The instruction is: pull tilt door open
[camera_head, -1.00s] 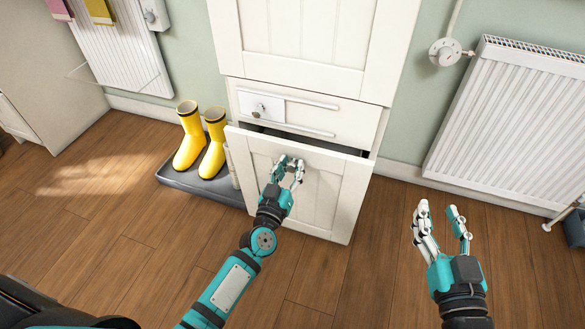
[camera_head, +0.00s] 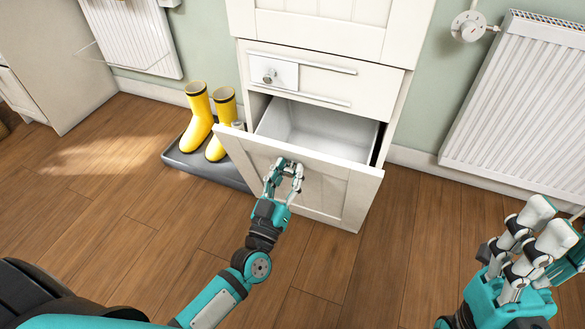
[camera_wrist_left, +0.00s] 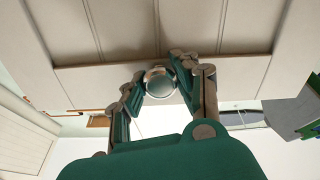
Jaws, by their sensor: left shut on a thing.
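The white tilt door (camera_head: 323,187) is at the bottom of the tall white cabinet in the head view. It leans outward at the top, and a pale bin interior (camera_head: 318,128) shows behind it. My left gripper (camera_head: 284,172) is at the door's front, near its upper middle. In the left wrist view, the left gripper's fingers (camera_wrist_left: 160,85) are closed around a round metal knob (camera_wrist_left: 160,82) on the door panel (camera_wrist_left: 125,30). My right gripper (camera_head: 528,228) is at the lower right, fingers apart and empty, away from the cabinet.
Yellow boots (camera_head: 198,117) stand on a dark tray (camera_head: 205,168) just left of the door. A white drawer front (camera_head: 320,82) with a sliding latch plate (camera_head: 273,74) is above it. A radiator (camera_head: 515,110) is on the right wall. The wooden floor before the door is clear.

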